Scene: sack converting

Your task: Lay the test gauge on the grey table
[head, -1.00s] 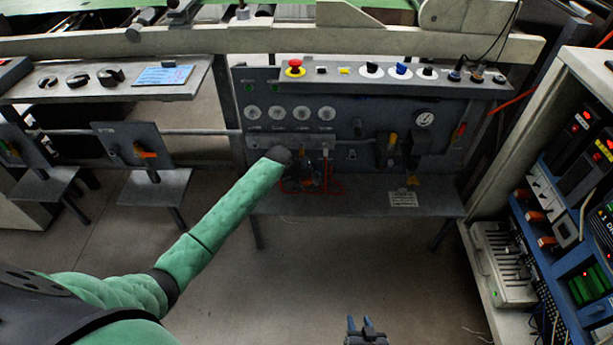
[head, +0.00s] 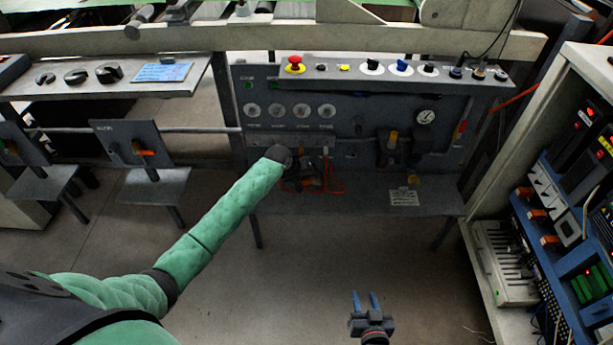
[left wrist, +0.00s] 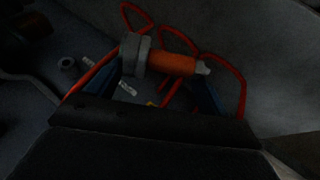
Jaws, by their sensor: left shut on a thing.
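My left gripper (head: 309,184) is at the front of the dark panel, over the grey table (head: 355,200), partly hidden by its own wrist. In the left wrist view its blue fingers (left wrist: 165,84) are shut on an orange cylinder with a grey round end, seemingly the test gauge (left wrist: 172,63). A red-orange hose (left wrist: 241,85) loops around it. Whether the gauge touches the table I cannot tell. My right gripper (head: 365,300) is open and empty over the floor, in front of the table.
The panel has a row of dials (head: 302,111), a red button (head: 295,63) and a round gauge (head: 425,117). A white label (head: 404,198) lies on the table's right part. A rack (head: 590,210) stands at the right. The table between hose and label looks clear.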

